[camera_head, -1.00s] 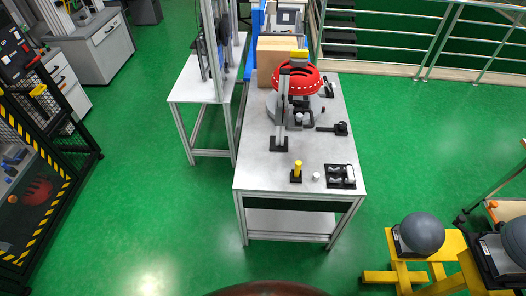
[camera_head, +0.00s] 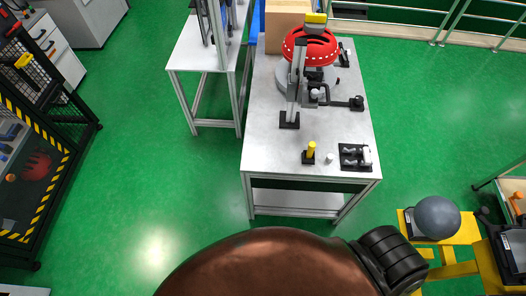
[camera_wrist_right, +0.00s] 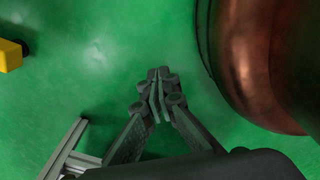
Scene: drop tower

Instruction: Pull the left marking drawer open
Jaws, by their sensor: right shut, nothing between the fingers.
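White cabinets with drawers and dark handles stand at the upper left of the head view, one nearer (camera_head: 57,50) and one farther back (camera_head: 85,22). I cannot tell which front is the left marking drawer; no drawer there looks clearly pulled out. My right gripper (camera_wrist_right: 157,77) shows in the wrist view, its dark fingers together and empty above green floor. It touches no drawer or handle in that view. My left gripper is not in view.
A grey-topped workbench (camera_head: 262,135) carries a red round device (camera_head: 308,48) and small tools. A lower white table (camera_head: 193,58) stands left of it. A black-and-yellow cage (camera_head: 45,135) borders the left. A grey ball (camera_head: 437,217) sits on a yellow stand. Green floor (camera_head: 140,130) lies clear between.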

